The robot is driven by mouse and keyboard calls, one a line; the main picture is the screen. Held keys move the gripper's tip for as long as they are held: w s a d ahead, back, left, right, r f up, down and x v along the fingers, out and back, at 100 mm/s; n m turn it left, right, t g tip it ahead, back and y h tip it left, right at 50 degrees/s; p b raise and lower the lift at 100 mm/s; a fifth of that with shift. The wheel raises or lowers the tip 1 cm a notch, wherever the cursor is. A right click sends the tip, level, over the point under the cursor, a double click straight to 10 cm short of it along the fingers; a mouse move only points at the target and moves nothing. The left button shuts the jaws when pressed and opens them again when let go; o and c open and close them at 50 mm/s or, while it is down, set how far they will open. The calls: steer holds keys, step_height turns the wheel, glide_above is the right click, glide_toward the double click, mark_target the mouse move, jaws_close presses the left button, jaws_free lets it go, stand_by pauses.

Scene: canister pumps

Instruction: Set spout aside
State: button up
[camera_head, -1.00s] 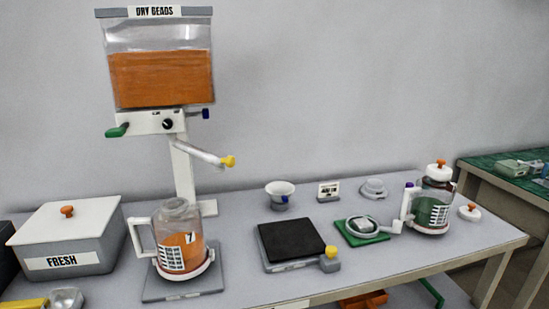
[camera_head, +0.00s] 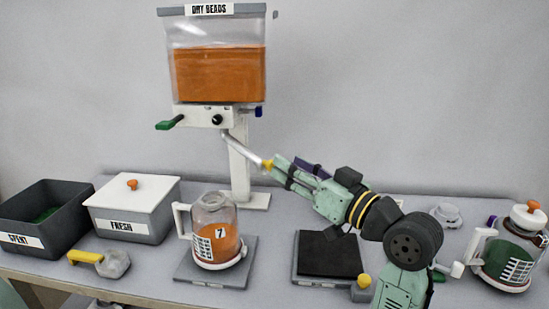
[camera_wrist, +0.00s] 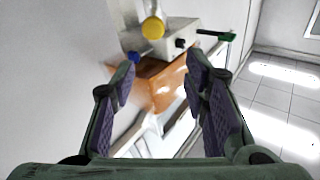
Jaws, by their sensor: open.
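The spout (camera_head: 243,149) is a pale tube with a yellow tip, sloping down to the right from the DRY BEADS dispenser (camera_head: 217,84). My gripper (camera_head: 281,168) is open, with its fingers close to the yellow tip in the head view. Whether they touch it cannot be told there. In the wrist view, the yellow tip (camera_wrist: 153,28) shows above the gap between my open fingers (camera_wrist: 158,72), and nothing is between their pads. A jar of orange beads marked 7 (camera_head: 219,238) stands on a grey plate below and left of the spout.
A green handle (camera_head: 170,125) and a blue knob (camera_head: 259,111) stick out from the dispenser. A black-topped pad (camera_head: 329,257) lies below my arm. A FRESH box (camera_head: 128,226), SPENT bin (camera_head: 27,240) and yellow-handled scoop (camera_head: 87,257) are at left. A green-filled jar (camera_head: 505,255) stands at right.

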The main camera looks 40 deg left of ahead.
mark_target(271, 166)
steer(key=d+f+g, duration=0.1)
steer(key=d+f, duration=0.1)
steer(key=d, duration=0.2)
steer(key=shift+h, duration=0.5)
steer(key=shift+w+a+f+p, duration=0.1)
steer(key=shift+w+a+p, duration=0.3)
steer(key=shift+a, duration=1.45)
steer(key=shift+w+a+p, duration=0.1)
steer(key=shift+a+p, duration=0.6)
steer(key=shift+a, duration=1.15)
steer(key=shift+w+a+f+p, duration=0.15)
steer(key=shift+a+p, duration=0.4)
steer(key=shift+a, duration=1.3)
steer(key=shift+r, duration=0.1)
jaws_close()
